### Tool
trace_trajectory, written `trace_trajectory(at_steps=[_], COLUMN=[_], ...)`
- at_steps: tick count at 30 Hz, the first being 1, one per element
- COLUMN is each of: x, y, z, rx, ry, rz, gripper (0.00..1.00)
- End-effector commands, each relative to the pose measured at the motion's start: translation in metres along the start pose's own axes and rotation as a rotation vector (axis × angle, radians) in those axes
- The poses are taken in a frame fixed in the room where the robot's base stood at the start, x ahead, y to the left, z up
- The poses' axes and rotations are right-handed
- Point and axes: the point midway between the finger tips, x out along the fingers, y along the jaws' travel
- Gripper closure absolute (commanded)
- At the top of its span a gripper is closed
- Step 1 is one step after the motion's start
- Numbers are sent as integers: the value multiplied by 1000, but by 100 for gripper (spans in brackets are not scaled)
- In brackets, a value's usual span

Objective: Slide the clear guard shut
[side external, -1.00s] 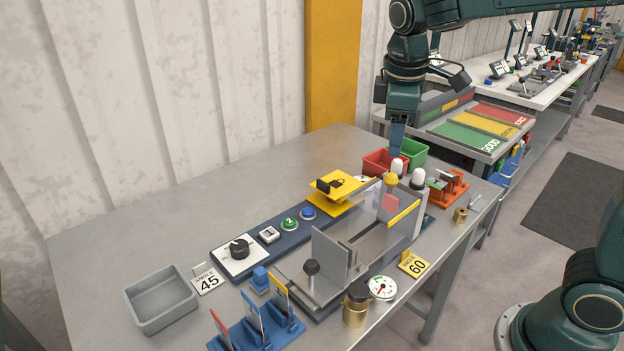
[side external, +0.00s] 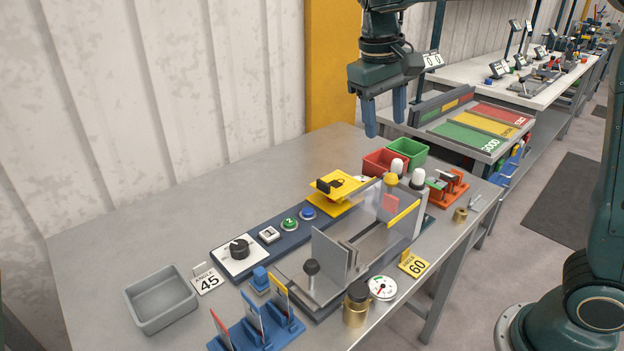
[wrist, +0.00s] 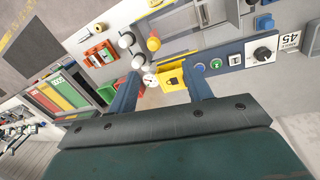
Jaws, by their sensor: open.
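The clear guard (side external: 366,203) is a see-through panel standing at the far end of the bender (side external: 326,255), with a yellow strip (side external: 403,213) along its right edge. The guard's outline is hard to make out there.
A yellow knob (side external: 390,180) and white knobs (side external: 418,178) stand by the guard's far end. Red (side external: 385,161) and green (side external: 410,152) bins lie behind. A control strip (side external: 262,238) runs along the left. The table's back left is clear.

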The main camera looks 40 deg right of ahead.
Motion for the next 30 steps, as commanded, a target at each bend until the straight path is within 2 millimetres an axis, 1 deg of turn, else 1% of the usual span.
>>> trace_trajectory(at_steps=[11, 16, 22, 30], x=[19, 32, 55, 94], y=[1, 0, 0, 0], z=[0, 0, 0, 0], rx=[9, 10, 9, 8], ry=[-3, -4, -5, -5], rz=[5, 2, 1, 2], gripper=[50, 50, 50, 50])
